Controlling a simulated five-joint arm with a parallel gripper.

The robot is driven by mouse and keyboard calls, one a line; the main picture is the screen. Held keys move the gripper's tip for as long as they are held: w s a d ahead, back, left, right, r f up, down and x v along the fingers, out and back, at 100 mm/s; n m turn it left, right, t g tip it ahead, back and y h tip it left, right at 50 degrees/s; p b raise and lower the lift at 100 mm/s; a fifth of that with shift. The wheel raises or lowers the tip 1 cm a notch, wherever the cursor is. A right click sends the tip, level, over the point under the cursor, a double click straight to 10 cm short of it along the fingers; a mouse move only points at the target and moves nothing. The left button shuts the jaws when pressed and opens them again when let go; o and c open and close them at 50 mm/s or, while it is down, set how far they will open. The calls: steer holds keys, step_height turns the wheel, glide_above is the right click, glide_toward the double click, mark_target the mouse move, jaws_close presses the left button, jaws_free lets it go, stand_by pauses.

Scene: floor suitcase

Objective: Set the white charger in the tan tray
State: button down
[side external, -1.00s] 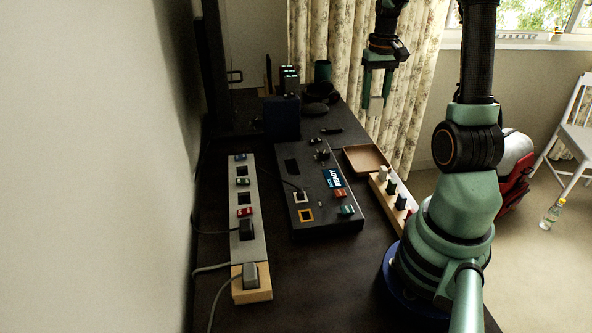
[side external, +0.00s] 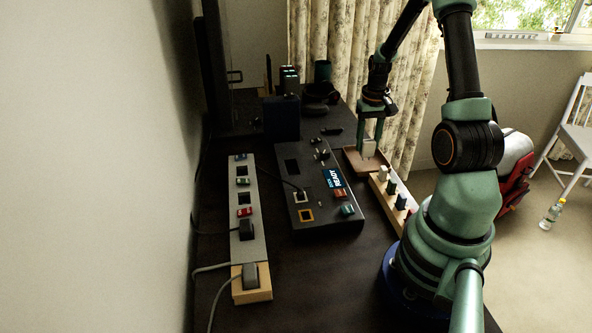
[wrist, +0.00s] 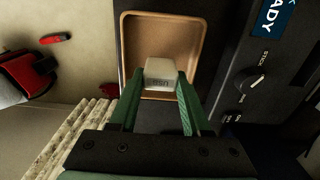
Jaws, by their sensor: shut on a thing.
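I cannot tell whether the charger touches the tray floor.
A dark control panel (side external: 323,219) with a READY display stands left of the tray. A wooden block with several plugs (side external: 379,193) lies just in front of the tray. A power strip (side external: 245,205) is further left. Curtains (side external: 350,60) hang behind.

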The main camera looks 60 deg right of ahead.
mark_target(368, 140)
steer(key=shift+f, duration=0.15)
steer(key=shift+c, duration=1.8)
jaws_free()
step_height(368, 140, up, 12)
steer(key=w+a+r+n+t+h, duration=0.1)
steer(key=w+a+r+n, duration=0.15)
steer(key=a, duration=0.45)
steer(key=w+a+r+n+t, duration=0.1)
steer(key=w+a+r, duration=0.1)
steer(key=a+r, duration=0.35)
steer(key=s+a+n+t, duration=0.1)
steer(key=a+n, duration=0.1)
steer(key=a, duration=0.7)
steer(key=s+a+r+n+t+y, duration=0.1)
steer(key=a+n+t, duration=0.1)
steer(key=a, duration=0.7)
steer(key=shift+s+a+n+t, duration=0.15)
steer(key=shift+s+n+t, duration=0.15)
steer(key=shift+n, duration=0.45)
